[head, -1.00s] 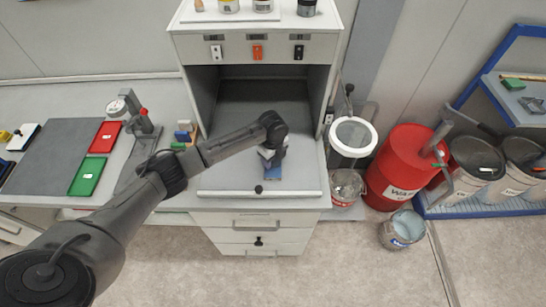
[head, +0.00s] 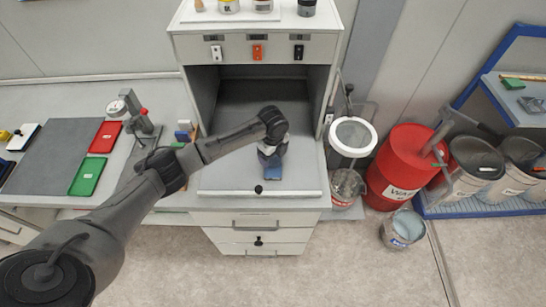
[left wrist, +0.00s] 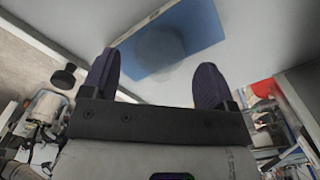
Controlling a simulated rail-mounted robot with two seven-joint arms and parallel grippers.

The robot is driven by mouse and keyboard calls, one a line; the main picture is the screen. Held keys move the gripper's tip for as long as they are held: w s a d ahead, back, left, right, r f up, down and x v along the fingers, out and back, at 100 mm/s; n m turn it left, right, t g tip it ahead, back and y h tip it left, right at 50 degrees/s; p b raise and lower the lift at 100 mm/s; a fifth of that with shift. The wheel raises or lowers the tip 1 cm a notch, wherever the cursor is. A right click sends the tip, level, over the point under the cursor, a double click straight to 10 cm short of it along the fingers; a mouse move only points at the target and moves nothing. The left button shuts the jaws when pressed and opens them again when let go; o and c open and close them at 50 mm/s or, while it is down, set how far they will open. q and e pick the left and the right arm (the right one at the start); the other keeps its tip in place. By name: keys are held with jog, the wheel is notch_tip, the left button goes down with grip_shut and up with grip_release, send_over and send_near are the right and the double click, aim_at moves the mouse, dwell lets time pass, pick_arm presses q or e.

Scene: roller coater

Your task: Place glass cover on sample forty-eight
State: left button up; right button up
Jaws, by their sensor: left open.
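My left gripper (left wrist: 155,82) is open, with its two dark fingers apart and nothing visible between the tips. In the left wrist view a blue panel (left wrist: 203,30) with a pale edge lies on a light surface beyond the fingers. A round, see-through greyish disc (left wrist: 160,46), which looks like the glass cover, lies over the blue panel. No number is legible on the panel. In the head view the left gripper (head: 271,156) is over the front of the grey booth, and a blue piece (head: 272,174) shows just below it. My right gripper is not in view.
The booth's side walls (head: 204,100) stand close on both sides of the gripper. Red (head: 105,137) and green (head: 88,176) trays lie on the left bench. A red drum (head: 398,170) stands right.

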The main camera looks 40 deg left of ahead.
pick_arm(q)
notch_tip(320, 180, up, 9)
jog(key=shift+f, duration=0.1)
jog(key=shift+n, duration=0.7)
jog(key=s+d+f, duration=0.1)
jog(key=d+f, duration=0.1)
jog(key=s+d+f, duration=0.2)
jog(key=d, duration=0.1)
jog(key=s+d+f, duration=0.2)
jog(key=shift+s+d, duration=0.2)
jog(key=shift+s, duration=0.05)
jog(key=s+d+f+n+t+h, duration=0.2)
jog(key=s+d+f+n, duration=0.25)
jog(key=s+d, duration=0.4)
jog(key=s+a+n+t+y, duration=0.1)
jog(key=s+a+n, duration=0.1)
jog(key=s+n, duration=0.9)
jog(key=s+r, duration=0.1)
jog(key=s, duration=0.8)
jog(key=shift+s+a+t+y, duration=0.25)
jog(key=shift+a+t+y, duration=0.05)
jog(key=shift+a+y, duration=0.1)
jog(key=shift+f, duration=0.1)
